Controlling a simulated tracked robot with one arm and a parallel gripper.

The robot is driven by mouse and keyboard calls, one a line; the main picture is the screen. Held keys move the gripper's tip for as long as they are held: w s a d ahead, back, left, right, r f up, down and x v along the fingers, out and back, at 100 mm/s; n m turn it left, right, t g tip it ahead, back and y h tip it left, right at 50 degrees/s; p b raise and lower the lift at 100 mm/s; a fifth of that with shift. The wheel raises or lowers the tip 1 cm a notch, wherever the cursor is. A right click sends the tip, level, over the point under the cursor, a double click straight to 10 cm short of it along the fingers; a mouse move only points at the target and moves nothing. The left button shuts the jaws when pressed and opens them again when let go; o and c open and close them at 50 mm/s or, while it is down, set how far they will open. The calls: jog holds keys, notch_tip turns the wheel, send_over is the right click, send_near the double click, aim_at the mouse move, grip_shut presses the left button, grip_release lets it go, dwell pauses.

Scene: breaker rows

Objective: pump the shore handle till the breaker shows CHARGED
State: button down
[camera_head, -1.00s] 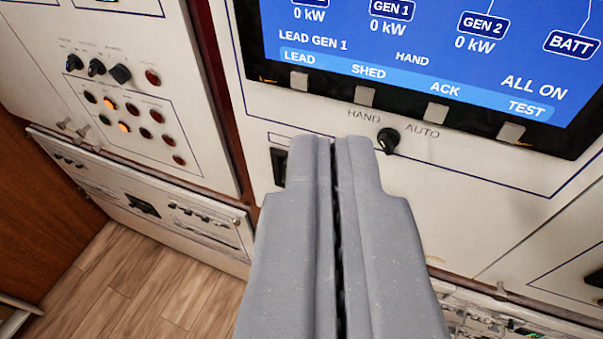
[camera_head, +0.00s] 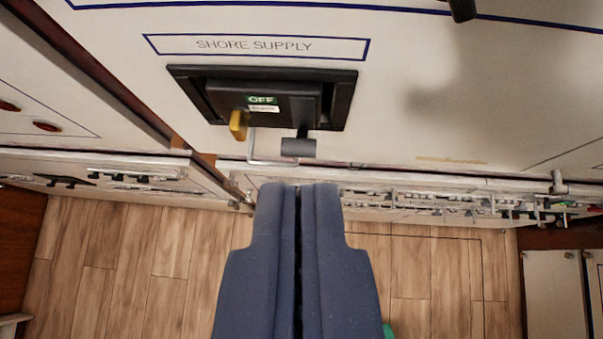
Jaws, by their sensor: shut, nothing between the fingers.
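The shore breaker (camera_head: 218,93) is a black unit set in the white panel under a SHORE SUPPLY label (camera_head: 255,46). Its green window reads OFF (camera_head: 262,100). A small white flag (camera_head: 264,109) under it carries text too small to read surely. The grey pump handle (camera_head: 298,147) hangs at the breaker's lower right, on a dark stem. A yellow tab (camera_head: 238,124) sits at its lower left. My gripper (camera_head: 298,186) is shut and empty, in the picture just below the handle, apart from it.
A dark knob (camera_head: 462,9) shows at the top edge. Below the panel runs a ledge with rows of small fittings (camera_head: 430,200). The wooden floor (camera_head: 130,250) is clear. White cabinets (camera_head: 556,290) stand at the lower right.

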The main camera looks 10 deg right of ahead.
jog(key=g, duration=0.2)
send_near(299, 153)
jog(key=r, duration=0.2)
jog(key=shift+s+a+r+m+h, duration=0.15)
jog(key=shift+a+r+m+h, duration=0.1)
jog(key=shift+r+m+h, duration=0.15)
jog(key=shift+f+p, duration=0.15)
jog(key=shift+p, duration=0.15)
jog(key=p+x, duration=0.1)
jog(key=x, duration=0.8)
jog(key=shift+w+f, duration=0.15)
jog(key=shift+w, duration=0.3)
